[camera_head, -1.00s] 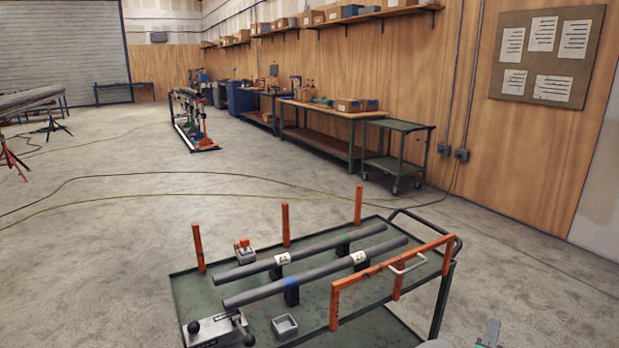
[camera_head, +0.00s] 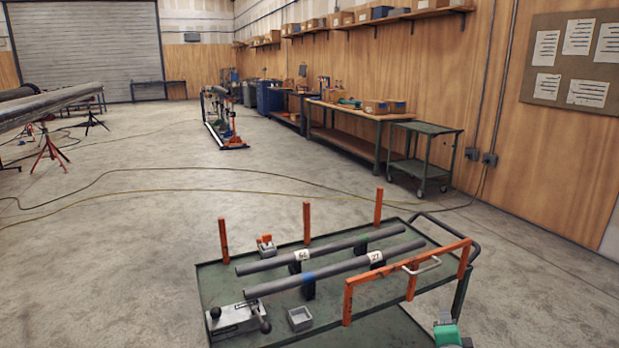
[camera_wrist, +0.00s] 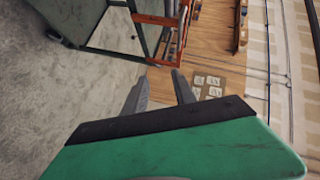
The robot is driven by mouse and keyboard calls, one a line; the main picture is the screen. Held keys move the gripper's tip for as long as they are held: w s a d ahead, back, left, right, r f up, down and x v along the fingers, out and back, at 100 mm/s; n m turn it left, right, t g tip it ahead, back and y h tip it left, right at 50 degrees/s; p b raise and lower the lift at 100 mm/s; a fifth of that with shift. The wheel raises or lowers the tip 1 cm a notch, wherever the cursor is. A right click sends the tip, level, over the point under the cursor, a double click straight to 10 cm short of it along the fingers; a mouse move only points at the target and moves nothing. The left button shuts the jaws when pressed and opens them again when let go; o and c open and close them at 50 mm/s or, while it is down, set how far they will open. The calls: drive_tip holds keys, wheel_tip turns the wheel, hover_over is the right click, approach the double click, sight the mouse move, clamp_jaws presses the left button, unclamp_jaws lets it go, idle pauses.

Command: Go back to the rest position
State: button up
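My gripper (camera_wrist: 160,82) shows in the wrist view as two grey fingers, spread apart with nothing between them. The floor and the plywood wall lie beyond the fingertips. In the head view only a green and grey part of my arm end shows at the bottom right, beside the cart's right end; the fingertips cannot be made out there. The green cart (camera_head: 225,290) carries two grey pipes, the far pipe (camera_head: 330,248) and the near pipe (camera_head: 340,268), each with a white number label. Both lie on dark supports, apart from my gripper.
Orange posts (camera_head: 307,222) and an orange rail (camera_head: 405,272) with a handle rise from the cart. A clamp block (camera_head: 237,317) and a small grey box (camera_head: 300,318) sit at its front. Cables (camera_head: 150,200) cross the floor. A workbench (camera_head: 350,120) and small trolley (camera_head: 425,160) line the right wall.

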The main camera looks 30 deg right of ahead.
drive_tip(key=w+a+r+n+y+p, duration=0.15)
drive_tip(key=w+a+n+y, duration=0.35)
drive_tip(key=a, duration=0.5)
drive_tip(key=w+a+r+n+y+p, duration=0.1)
drive_tip(key=w+a+n+y+p, duration=0.2)
drive_tip(key=w+a+n, duration=0.65)
drive_tip(key=s+a+r+n+g+y+p, duration=0.1)
drive_tip(key=s+a+r+n+g, duration=0.1)
drive_tip(key=a, duration=0.9)
drive_tip(key=s+a+r+n+g+y+p, duration=0.2)
drive_tip(key=s+a+r+n+g, duration=0.1)
drive_tip(key=s+a+n, duration=0.4)
drive_tip(key=s+a+g, duration=0.1)
drive_tip(key=s+a, duration=0.1)
drive_tip(key=a, duration=0.2)
drive_tip(key=shift+a, duration=0.25)
